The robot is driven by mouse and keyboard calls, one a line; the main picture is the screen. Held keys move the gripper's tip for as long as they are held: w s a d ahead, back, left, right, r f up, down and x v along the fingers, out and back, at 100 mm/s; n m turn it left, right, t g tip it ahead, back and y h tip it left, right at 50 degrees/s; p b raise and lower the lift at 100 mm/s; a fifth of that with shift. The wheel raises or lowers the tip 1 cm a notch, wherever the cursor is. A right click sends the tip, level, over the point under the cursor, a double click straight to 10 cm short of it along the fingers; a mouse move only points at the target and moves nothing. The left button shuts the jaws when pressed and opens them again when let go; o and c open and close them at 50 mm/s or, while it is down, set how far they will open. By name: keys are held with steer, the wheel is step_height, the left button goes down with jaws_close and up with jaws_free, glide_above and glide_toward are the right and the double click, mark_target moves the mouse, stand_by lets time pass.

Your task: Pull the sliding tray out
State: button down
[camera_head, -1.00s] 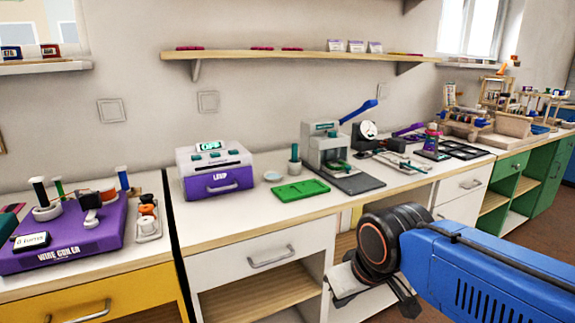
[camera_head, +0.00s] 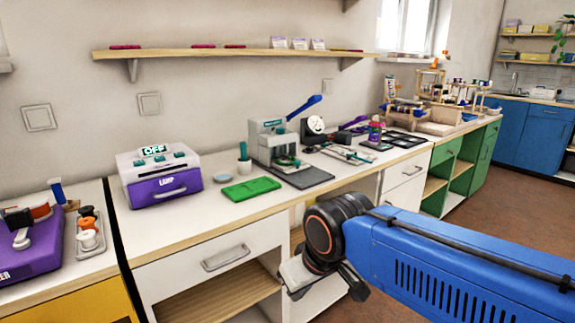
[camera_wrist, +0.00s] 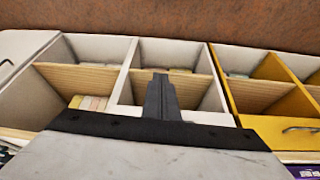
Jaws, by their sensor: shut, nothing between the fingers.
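The lamp unit (camera_head: 160,172) is a white-topped box on the white counter, with a purple front marked LAMP. A grey handle (camera_head: 170,192) runs across that purple front, which looks like the sliding tray and sits flush in the box. My gripper (camera_wrist: 161,85) shows in the wrist view with its dark fingers together and nothing between them. In the head view it hangs low in front of the counter, right of the lamp unit and well apart from it. The lamp unit's handle is not clearly visible in the wrist view.
A green board (camera_head: 251,189) lies right of the lamp unit, with a press with a blue lever (camera_head: 272,145) beyond it. A purple wire coiler (camera_head: 35,245) stands at the left. A drawer handle (camera_head: 225,258) juts out below the counter. Open shelves (camera_wrist: 190,90) fill the wrist view.

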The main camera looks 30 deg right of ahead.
stand_by(0.3)
steer(key=c, duration=2.3)
jaws_free()
steer(key=o, duration=0.6)
steer(key=shift+w+r, duration=0.25)
steer(key=shift+o, duration=0.4)
steer(key=w+d+r+m, duration=0.2)
steer(key=w+d+r, duration=0.2)
steer(key=w+r, duration=0.6)
steer(key=shift+w+r+h, duration=0.15)
steer(key=shift+r+h, duration=0.1)
steer(key=shift+h, duration=0.15)
step_height(320, 180, up, 16)
steer(key=f+m+g+h, duration=0.1)
steer(key=m+h, duration=0.1)
steer(key=m, duration=0.4)
glide_above(298, 162)
steer(key=s+a, duration=0.5)
steer(key=x, duration=1.6)
steer(key=shift+s+d+f, duration=0.2)
steer(key=shift+d, duration=0.2)
steer(key=shift+c, duration=0.6)
